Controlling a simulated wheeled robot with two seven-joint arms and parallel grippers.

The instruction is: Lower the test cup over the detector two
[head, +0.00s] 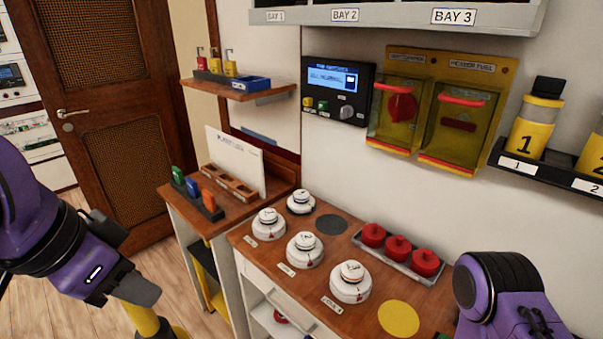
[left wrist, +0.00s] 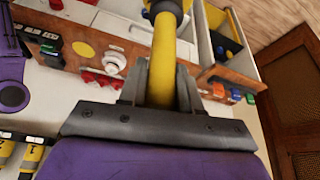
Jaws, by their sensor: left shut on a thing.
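My left gripper (head: 140,296) is shut on the yellow pole (head: 144,320) of the test cup, off the left side of the counter. White detectors stand on the wooden counter: one at front right (head: 351,282), one in the middle (head: 305,250), one at left (head: 268,224), and one behind (head: 301,202). Their label numbers are too small to read surely. My right gripper is out of view.
A tray of red caps (head: 398,252) stands behind the detectors. A yellow disc (head: 399,318) and a grey disc (head: 332,224) mark the counter. A side cabinet (head: 228,222) bears coloured blocks and a white board. Numbered yellow canisters (head: 534,135) stand on a wall shelf.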

